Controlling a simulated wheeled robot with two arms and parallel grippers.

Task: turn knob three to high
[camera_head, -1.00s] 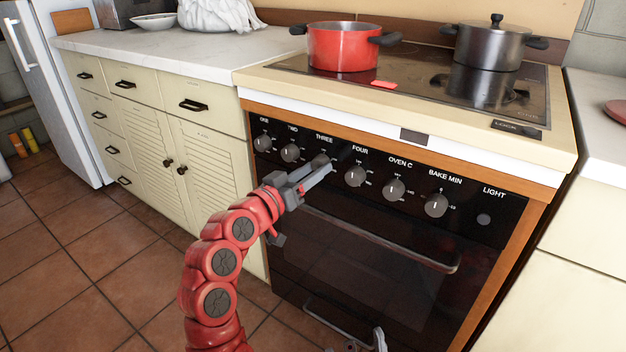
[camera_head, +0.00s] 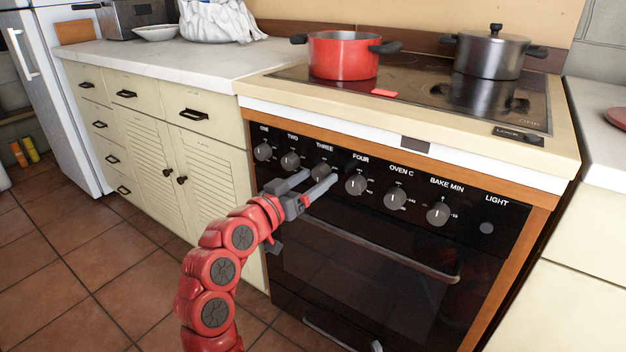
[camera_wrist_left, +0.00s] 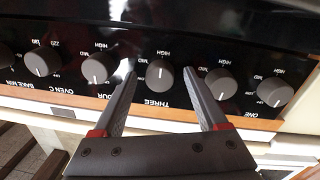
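Knob three (camera_head: 322,172) is a round dark knob on the black stove panel, under the label THREE. It also shows in the left wrist view (camera_wrist_left: 160,76), upside down. There its white mark points toward the word HIGH, unlike the marks on the neighbouring knobs. My left gripper (camera_head: 321,178) is open in front of the panel. In the left wrist view its fingers (camera_wrist_left: 158,78) lie apart on either side of knob three, with gaps between them and the knob. The gripper looks empty. My right gripper is not in view.
Knob two (camera_head: 290,161) and knob four (camera_head: 356,184) are close on either side. The oven handle (camera_head: 380,249) sticks out below the panel. A red pot (camera_head: 343,57) and a dark lidded pot (camera_head: 490,55) stand on the cooktop (camera_head: 420,77).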

